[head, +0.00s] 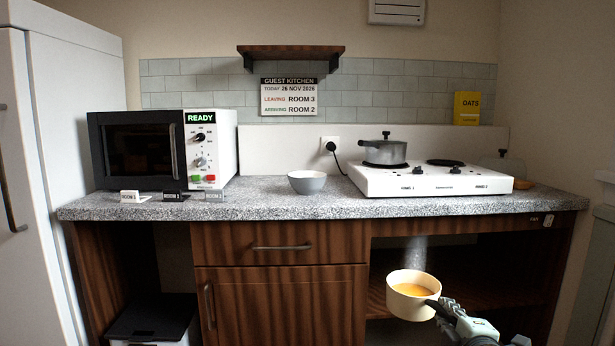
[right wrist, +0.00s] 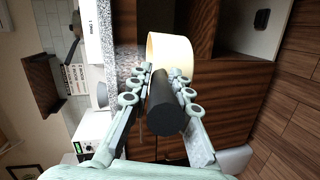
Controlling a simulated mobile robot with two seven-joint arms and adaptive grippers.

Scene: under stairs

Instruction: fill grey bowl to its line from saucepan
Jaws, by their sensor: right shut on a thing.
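The grey bowl (head: 307,182) stands upright on the counter, between the microwave and the hob. Its inside and line cannot be made out. A cream saucepan (head: 395,302) with a black handle holds orange liquid (head: 412,289), with faint steam above it. My right gripper (head: 441,309) is shut on its handle and holds it nearly level, in front of the counter and below the worktop. In the right wrist view, the gripper's fingers (right wrist: 163,88) flank the black handle (right wrist: 166,118), with the cream pan (right wrist: 172,55) beyond. My left gripper is not in view.
The speckled worktop (head: 270,208) has its front edge between the pan and the bowl. A lidded grey pot (head: 390,150) stands on the white hob (head: 430,181). The microwave (head: 165,150) and small room signs (head: 175,196) are left of the bowl. Counter before the bowl is clear.

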